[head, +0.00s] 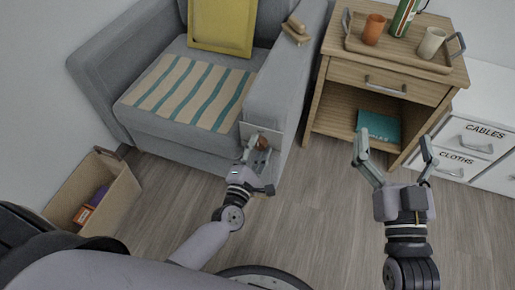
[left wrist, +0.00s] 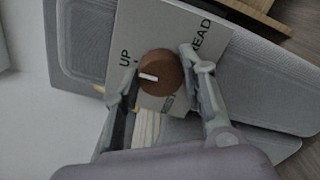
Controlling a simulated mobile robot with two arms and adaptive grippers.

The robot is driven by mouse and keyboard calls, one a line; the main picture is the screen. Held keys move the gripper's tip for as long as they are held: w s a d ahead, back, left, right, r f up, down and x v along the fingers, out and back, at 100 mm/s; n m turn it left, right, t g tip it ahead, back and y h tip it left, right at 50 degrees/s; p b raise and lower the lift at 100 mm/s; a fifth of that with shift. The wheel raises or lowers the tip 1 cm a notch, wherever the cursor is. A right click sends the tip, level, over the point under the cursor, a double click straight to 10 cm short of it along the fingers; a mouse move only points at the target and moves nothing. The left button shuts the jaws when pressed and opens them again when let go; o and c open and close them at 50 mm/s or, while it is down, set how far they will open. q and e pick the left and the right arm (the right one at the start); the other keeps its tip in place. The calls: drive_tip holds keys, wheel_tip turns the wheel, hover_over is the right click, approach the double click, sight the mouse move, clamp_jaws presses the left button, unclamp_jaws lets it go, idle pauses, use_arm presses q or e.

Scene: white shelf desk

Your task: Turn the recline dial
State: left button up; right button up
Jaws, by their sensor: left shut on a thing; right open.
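The recline dial (left wrist: 160,73) is a round brown knob with a white pointer mark, on a pale panel (left wrist: 150,25) with the printed words "UP", "READ" and a third, partly hidden one. The panel sits on the armrest front of the grey armchair (head: 268,100). In the left wrist view the white mark points left, near "UP". My left gripper (head: 256,155) is at the dial, its two fingers on either side of it, shut on it. The dial also shows small in the head view (head: 263,143). My right gripper (head: 395,155) is open and empty above the floor.
A wooden side table (head: 345,75) with a tray, cups and a teal book stands right of the chair. White drawers (head: 470,140) marked "CABLES" and "CLOTHS" are at far right. A box (head: 115,195) stands at left. The floor between is clear.

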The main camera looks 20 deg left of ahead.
use_arm(q)
drive_tip(key=o, duration=1.2)
drive_tip(key=shift+c, duration=0.2)
drive_tip(key=shift+s, duration=0.1)
drive_tip(key=s, duration=1.1)
drive_tip(key=shift+s+a, duration=0.2)
drive_tip(key=shift+s, duration=0.2)
